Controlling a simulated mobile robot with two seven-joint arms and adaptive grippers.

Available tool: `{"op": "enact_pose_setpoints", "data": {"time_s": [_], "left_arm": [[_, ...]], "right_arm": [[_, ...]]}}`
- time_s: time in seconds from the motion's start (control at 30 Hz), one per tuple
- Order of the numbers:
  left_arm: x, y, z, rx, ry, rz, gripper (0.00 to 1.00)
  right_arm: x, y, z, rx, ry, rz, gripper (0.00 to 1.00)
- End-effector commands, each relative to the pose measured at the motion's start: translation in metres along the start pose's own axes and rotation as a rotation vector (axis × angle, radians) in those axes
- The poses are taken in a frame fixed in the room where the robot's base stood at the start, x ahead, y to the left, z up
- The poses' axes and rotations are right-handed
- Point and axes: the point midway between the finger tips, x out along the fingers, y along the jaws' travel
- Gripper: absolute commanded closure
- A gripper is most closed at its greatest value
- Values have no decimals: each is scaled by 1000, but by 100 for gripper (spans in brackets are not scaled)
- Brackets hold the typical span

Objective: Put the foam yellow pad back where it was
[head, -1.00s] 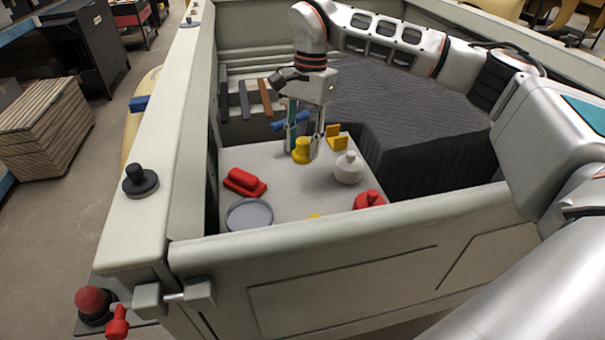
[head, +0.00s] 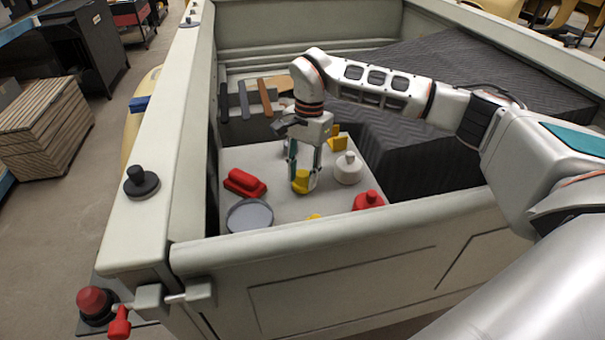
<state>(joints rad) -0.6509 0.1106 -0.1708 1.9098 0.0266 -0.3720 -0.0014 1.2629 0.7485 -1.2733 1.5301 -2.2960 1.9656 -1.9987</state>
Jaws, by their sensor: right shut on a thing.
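My right gripper (head: 302,182) reaches down over the pale tabletop inside the walled enclosure. It is shut on a yellow piece (head: 301,184), which looks like the foam pad, low over or at the surface; I cannot tell whether it touches. The fingers partly hide the piece. Another yellow object (head: 340,144), angular in shape, stands behind it to the right. A small yellow tip (head: 314,216) shows just above the front wall, mostly hidden. My left gripper is not in view.
A white rounded bottle (head: 348,170) stands close to the right of the gripper. A red object (head: 368,200) is at front right, a red block (head: 244,183) at left, a round grey dish (head: 250,215) at front left. The front wall (head: 350,242) hides the near edge.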

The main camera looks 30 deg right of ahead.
Motion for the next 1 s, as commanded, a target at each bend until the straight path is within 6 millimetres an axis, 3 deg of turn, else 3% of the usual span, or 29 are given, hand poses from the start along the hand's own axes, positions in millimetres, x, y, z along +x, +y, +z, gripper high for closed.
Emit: {"op": "enact_pose_setpoints", "data": {"time_s": [0.1, 0.13, 0.17, 0.2, 0.63, 1.0], "left_arm": [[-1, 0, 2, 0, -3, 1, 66], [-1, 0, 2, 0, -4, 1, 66], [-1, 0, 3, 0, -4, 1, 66], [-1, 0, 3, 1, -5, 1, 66], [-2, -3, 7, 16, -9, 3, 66], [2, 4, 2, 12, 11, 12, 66]], "right_arm": [[3, 0, 0, 0, 0, 1, 85], [2, 0, 0, 0, 0, 1, 60], [2, 0, 0, 0, 0, 1, 52], [2, 0, 0, 0, 0, 1, 51], [-6, 0, -1, 0, 1, -2, 51], [-75, -1, -1, 2, 3, -4, 51]]}}
